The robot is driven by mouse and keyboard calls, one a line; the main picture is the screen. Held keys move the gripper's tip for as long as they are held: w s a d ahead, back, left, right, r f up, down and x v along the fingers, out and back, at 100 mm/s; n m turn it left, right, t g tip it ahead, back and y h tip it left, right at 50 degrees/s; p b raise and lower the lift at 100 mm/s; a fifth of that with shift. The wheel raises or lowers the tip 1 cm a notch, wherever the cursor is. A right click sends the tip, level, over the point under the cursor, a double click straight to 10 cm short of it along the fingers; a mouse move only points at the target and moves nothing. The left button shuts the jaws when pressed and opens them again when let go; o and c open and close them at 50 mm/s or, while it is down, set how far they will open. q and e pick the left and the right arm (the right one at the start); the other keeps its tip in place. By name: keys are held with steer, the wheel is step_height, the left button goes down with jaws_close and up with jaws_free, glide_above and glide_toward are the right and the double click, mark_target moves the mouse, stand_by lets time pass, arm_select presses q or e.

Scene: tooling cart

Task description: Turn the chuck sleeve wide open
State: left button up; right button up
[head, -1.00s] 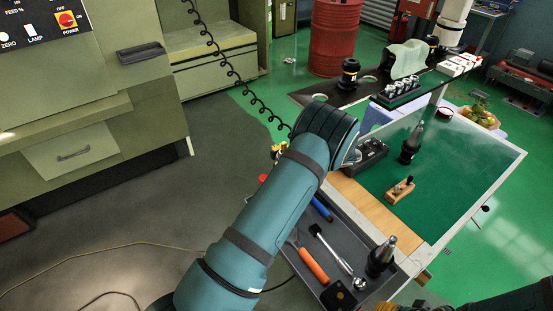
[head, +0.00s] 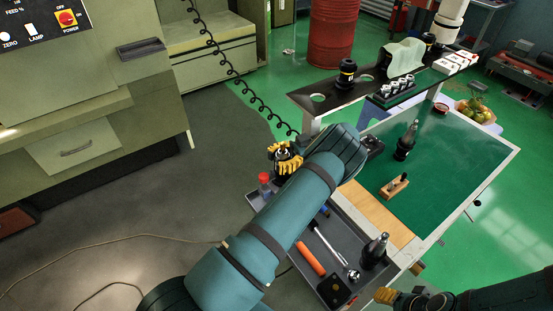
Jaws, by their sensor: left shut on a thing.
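My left arm reaches in from the bottom left, and the yellow fingers of my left gripper (head: 284,152) show past its forearm at the cart's far left corner. They are shut around a dark, round piece with a bright centre, which looks like the chuck sleeve (head: 285,162). The fingers and arm hide most of it, so how far the chuck is open cannot be seen. My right gripper (head: 385,296) is low at the right, apart from the cart's objects. Only its yellow tip shows clearly, so its opening cannot be told.
A grey tray (head: 325,270) holds an orange-handled tool (head: 310,259), a ratchet (head: 333,251) and a dark tool holder (head: 375,250). A red-capped bottle (head: 264,182) stands beside my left arm. Another holder (head: 406,141) and a wooden block (head: 394,187) stand on the green mat (head: 450,160).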

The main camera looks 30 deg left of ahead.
arm_select(q)
steer(key=o, duration=1.4)
